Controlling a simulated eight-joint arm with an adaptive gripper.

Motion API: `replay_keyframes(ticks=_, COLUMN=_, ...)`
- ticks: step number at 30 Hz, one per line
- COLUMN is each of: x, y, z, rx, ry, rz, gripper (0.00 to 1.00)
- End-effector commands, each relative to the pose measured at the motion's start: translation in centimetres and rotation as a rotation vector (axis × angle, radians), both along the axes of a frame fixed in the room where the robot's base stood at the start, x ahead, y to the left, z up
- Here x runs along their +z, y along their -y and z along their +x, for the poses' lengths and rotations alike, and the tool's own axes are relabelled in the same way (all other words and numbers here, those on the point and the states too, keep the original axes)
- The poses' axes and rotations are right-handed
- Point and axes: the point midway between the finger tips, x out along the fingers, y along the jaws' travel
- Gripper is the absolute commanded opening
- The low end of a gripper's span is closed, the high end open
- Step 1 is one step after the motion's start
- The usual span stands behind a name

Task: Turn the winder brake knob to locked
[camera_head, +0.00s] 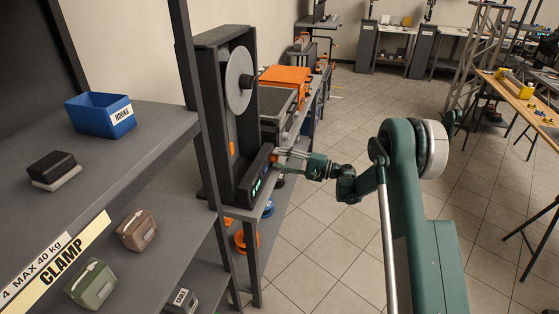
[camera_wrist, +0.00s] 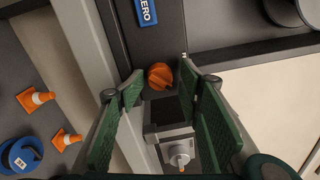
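The winder (camera_head: 217,120) is a tall dark machine with a pale round reel (camera_head: 239,82) and a lit green display near its foot. In the wrist view, an orange knob (camera_wrist: 159,76) sits on its dark panel, below a blue label ending in "ERO". My gripper (camera_wrist: 160,74) is open, with one green finger on each side of the knob. The knob lies between the fingertips, and gaps seem to show on both sides. In the head view my gripper (camera_head: 280,159) is beside the panel's right end. No lock marking is readable.
A grey boxy part with a pale round end (camera_wrist: 179,153) shows between the fingers. Small orange cones (camera_wrist: 36,98) and a blue item (camera_wrist: 21,155) lie at left. A shelf (camera_head: 130,152) with a blue bin (camera_head: 100,114) stands left.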

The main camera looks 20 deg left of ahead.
Motion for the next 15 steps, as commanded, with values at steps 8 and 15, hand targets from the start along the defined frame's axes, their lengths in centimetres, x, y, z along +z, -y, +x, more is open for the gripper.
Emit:
replay_keyframes(ticks=8, x=-0.08, y=0.07, z=0.0, rx=0.0, ry=0.001, rz=-0.001, gripper=0.37)
replay_keyframes(ticks=15, x=-0.13, y=0.92, z=0.02, rx=-0.001, ry=0.001, rz=-0.001, gripper=0.37)
